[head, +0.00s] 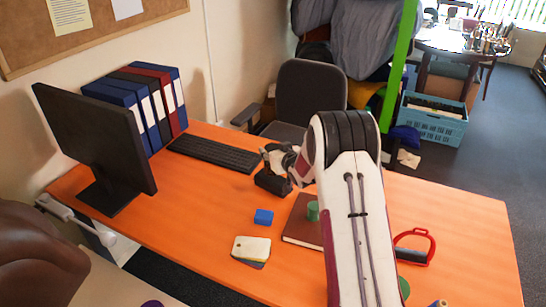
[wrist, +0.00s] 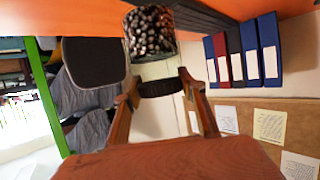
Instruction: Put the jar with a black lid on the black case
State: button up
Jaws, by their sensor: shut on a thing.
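In the wrist view the jar (wrist: 152,42) is clear glass filled with dark, shiny pieces. Its black lid (wrist: 158,89) sits between the two brown fingers of my gripper (wrist: 160,84), which is shut on it. The jar appears with its lid toward my palm and its base toward the desk. In the head view my gripper (head: 273,160) is over the desk, just above a small black case (head: 271,184). My wrist and arm hide most of the jar there. I cannot tell whether the jar's base touches the case.
A black keyboard (head: 214,153) lies behind my gripper, and a monitor (head: 97,143) and binders (head: 160,100) stand left. A blue block (head: 263,217), notepads (head: 251,249), a brown book (head: 301,228) with a green cylinder (head: 313,211), and a red stirrup-shaped thing (head: 416,246) lie nearer.

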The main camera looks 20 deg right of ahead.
jog(key=shift+f, duration=1.2)
jog(key=shift+f, duration=0.1)
jog(key=o, duration=1.6)
jog(key=shift+f, duration=0.1)
jog(key=shift+c, duration=0.2)
jog(key=shift+s, duration=0.15)
jog(key=shift+s+r, duration=0.35)
jog(key=shift+s, duration=0.1)
jog(key=v, duration=1)
jog(key=shift+s+r, duration=0.2)
jog(key=shift+s, duration=0.15)
